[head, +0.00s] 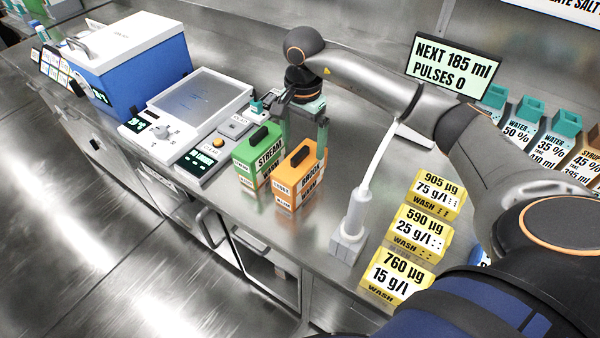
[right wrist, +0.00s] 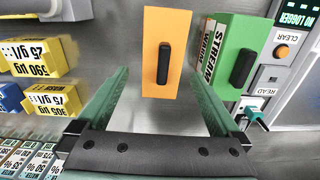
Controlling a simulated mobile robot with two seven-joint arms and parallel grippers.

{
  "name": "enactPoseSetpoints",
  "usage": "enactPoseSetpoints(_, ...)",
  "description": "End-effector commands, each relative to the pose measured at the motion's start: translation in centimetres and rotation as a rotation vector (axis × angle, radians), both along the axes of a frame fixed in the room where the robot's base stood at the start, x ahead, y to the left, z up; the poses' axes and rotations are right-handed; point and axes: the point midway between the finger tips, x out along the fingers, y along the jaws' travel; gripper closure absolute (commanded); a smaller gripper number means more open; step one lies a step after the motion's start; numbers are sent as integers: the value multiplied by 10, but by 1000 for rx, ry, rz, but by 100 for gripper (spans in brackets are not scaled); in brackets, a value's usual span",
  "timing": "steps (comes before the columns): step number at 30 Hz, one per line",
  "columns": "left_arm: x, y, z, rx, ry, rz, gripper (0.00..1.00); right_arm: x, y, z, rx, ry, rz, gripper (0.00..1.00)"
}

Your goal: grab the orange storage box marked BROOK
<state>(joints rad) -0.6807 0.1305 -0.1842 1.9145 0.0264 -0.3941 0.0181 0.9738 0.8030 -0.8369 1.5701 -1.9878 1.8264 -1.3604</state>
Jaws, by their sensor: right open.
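The orange storage box (head: 298,181) stands upright on the steel counter, with BROOK on its label and a dark handle on top. It also shows in the right wrist view (right wrist: 178,52), at the top centre between the finger lines. My right gripper (head: 304,142) is open and empty, fingers pointing down, just behind and above the orange box. In the right wrist view my right gripper (right wrist: 160,82) has its green fingers spread, with the box beyond them and apparently not touched. My left gripper is in neither view.
A green box marked STREAM (head: 258,160) stands close beside the orange box, on its left. A white stand (head: 348,238) and several yellow WASH boxes (head: 406,268) are to the right. A control panel device (head: 185,125) and blue cooler (head: 130,65) are left.

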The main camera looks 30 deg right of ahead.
Motion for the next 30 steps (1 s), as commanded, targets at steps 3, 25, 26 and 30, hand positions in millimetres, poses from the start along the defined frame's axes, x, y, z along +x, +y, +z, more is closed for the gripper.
enactPoseSetpoints(3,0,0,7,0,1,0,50,0,5,-17,2,7,0,0)
enactPoseSetpoints(25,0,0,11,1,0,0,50,2,6,-47,1,0,0,27)
enactPoseSetpoints(26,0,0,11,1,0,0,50,2,6,-47,1,0,0,30)
enactPoseSetpoints(30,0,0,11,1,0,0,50,2,6,-47,1,0,0,46)
